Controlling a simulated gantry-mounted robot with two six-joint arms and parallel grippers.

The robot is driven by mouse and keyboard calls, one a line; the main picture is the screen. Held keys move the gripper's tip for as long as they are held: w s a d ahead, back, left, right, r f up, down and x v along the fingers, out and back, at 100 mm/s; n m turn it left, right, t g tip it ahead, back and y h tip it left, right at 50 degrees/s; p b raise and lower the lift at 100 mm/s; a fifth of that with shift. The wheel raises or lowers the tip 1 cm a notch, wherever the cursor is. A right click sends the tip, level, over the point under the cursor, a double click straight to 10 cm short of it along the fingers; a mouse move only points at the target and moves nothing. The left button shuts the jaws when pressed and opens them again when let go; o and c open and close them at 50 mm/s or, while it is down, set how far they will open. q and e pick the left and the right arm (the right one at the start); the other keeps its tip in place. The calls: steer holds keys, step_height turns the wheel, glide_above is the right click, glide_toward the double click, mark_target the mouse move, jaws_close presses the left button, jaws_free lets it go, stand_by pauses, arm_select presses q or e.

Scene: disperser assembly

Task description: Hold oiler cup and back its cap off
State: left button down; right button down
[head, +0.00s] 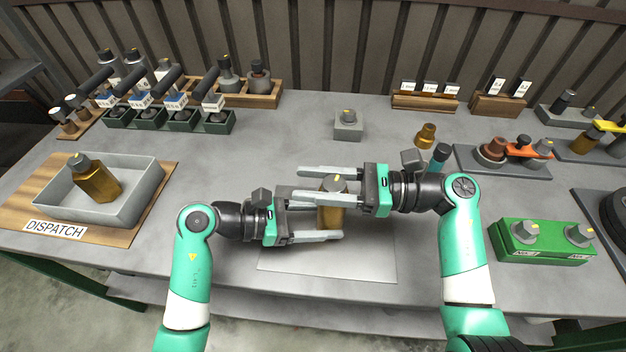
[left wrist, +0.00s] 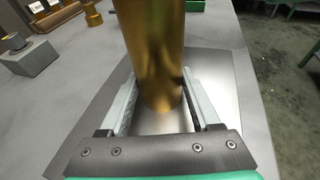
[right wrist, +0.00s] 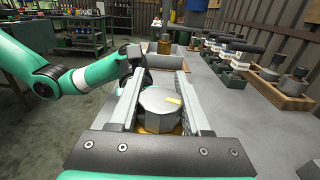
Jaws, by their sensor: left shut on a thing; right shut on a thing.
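The brass oiler cup (head: 330,217) stands upright above the pale plate in the head view. Its grey faceted cap (head: 337,184), with a yellow mark, sits on top. My left gripper (head: 338,215) is shut on the cup's body from the left; the brass cylinder (left wrist: 156,55) fills the space between its fingers in the left wrist view. My right gripper (head: 302,184) reaches from the right, higher up, and is shut on the cap (right wrist: 161,107). In the right wrist view brass shows just below the cap. I cannot tell whether a gap separates cap and cup.
A grey dispatch tray (head: 147,205) at the left holds another capped brass cup (head: 92,178). A grey block (head: 348,127) stands behind my grippers. A green block (head: 500,241) with two grey caps stands at the right. The pale plate (head: 330,264) is bare in front.

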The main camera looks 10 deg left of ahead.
steer(key=shift+c, duration=1.8)
jaws_free()
steer(key=d, duration=1.2)
